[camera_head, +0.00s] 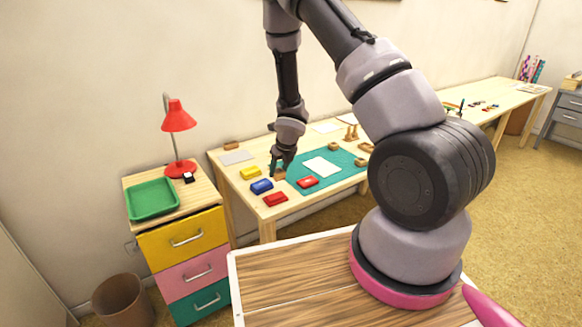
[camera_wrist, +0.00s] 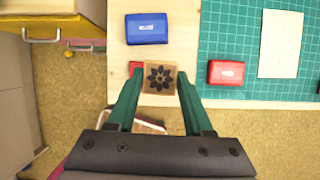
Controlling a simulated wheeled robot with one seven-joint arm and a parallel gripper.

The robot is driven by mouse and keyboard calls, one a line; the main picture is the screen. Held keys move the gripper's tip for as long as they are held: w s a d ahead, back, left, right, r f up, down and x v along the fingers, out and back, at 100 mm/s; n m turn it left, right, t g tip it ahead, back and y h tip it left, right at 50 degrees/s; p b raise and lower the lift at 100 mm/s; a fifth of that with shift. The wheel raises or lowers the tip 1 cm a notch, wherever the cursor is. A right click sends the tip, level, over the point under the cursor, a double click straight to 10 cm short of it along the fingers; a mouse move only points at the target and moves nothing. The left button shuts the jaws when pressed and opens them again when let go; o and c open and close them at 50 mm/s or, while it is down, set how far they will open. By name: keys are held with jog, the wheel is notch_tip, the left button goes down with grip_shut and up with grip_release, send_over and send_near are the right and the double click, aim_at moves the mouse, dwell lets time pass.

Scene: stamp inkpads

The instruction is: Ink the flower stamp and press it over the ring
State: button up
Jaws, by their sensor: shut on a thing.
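My gripper (camera_head: 281,166) is over the work table; in the wrist view its green fingers (camera_wrist: 160,82) are shut on a wooden stamp (camera_wrist: 159,76) with a dark flower picture on its top. The stamp also shows in the head view (camera_head: 280,175); whether it touches anything below is unclear. A blue inkpad (camera_wrist: 147,28) lies just beyond it, also in the head view (camera_head: 262,186). A red inkpad (camera_wrist: 135,67) is mostly hidden behind the stamp. Another red inkpad (camera_wrist: 226,72) lies on the green mat (camera_wrist: 238,30), beside the white paper (camera_wrist: 281,43). I cannot make out a ring.
A yellow inkpad (camera_head: 250,172) lies behind the blue one. Other wooden blocks (camera_head: 333,146) stand near the mat's back edge and right side. A drawer cabinet with a green tray (camera_head: 152,200) and red lamp (camera_head: 178,117) stands left of the table.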

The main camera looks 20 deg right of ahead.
jog(key=shift+s+a+f, duration=0.15)
jog(key=shift+s+a, duration=0.4)
jog(key=shift+a, duration=0.2)
jog(key=shift+f, duration=2.9)
jog(key=shift+f, duration=0.55)
jog(key=shift+r, duration=0.15)
jog(key=shift+r, duration=0.5)
jog(key=shift+r, duration=0.1)
jog(key=shift+r, duration=2.65)
